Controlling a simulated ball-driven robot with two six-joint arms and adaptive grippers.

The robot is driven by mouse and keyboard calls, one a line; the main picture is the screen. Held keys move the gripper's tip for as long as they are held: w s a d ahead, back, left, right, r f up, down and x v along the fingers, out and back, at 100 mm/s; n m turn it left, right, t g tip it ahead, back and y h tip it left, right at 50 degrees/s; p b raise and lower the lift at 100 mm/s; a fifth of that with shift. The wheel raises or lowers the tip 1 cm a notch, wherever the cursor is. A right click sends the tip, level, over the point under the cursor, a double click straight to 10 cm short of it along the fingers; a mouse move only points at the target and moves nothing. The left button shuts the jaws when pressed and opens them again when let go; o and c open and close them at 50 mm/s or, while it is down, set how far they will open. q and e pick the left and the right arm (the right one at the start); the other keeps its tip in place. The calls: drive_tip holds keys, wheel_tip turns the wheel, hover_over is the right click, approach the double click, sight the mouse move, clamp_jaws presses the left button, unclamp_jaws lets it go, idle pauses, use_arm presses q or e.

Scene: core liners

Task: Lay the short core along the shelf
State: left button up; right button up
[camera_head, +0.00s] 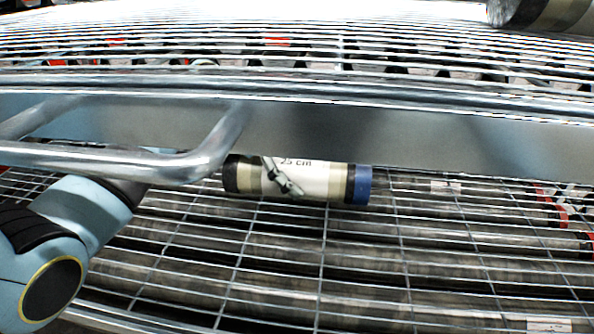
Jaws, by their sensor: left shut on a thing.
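The short core (325,180) is a pale cylinder labelled "25 cm", with a dark cap at its left end and a blue cap at its right. It lies level, left to right, above the wire mesh shelf (320,240). The metal beam hides its upper edge. I cannot tell whether it touches the mesh. My left arm comes in from the left, partly hidden behind a metal handle. My left gripper (282,179) shows only as small grey and dark finger parts across the core's label, and is shut on it. My right gripper is not in view.
A grey metal beam (420,140) crosses the view above the core. A bent tubular handle (110,160) stands out at the left. An upper wire shelf (200,40) lies above the beam, with another core (555,12) at top right. Long dark cores show beneath the lower mesh.

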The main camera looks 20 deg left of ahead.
sight(251, 166)
use_arm(q)
drive_tip(key=shift+w+r, duration=0.1)
drive_tip(key=shift+r, duration=0.05)
drive_tip(key=o, duration=1.6)
drive_tip(key=shift+c, duration=0.2)
drive_tip(key=shift+f, duration=0.2)
drive_tip(key=shift+c, duration=0.4)
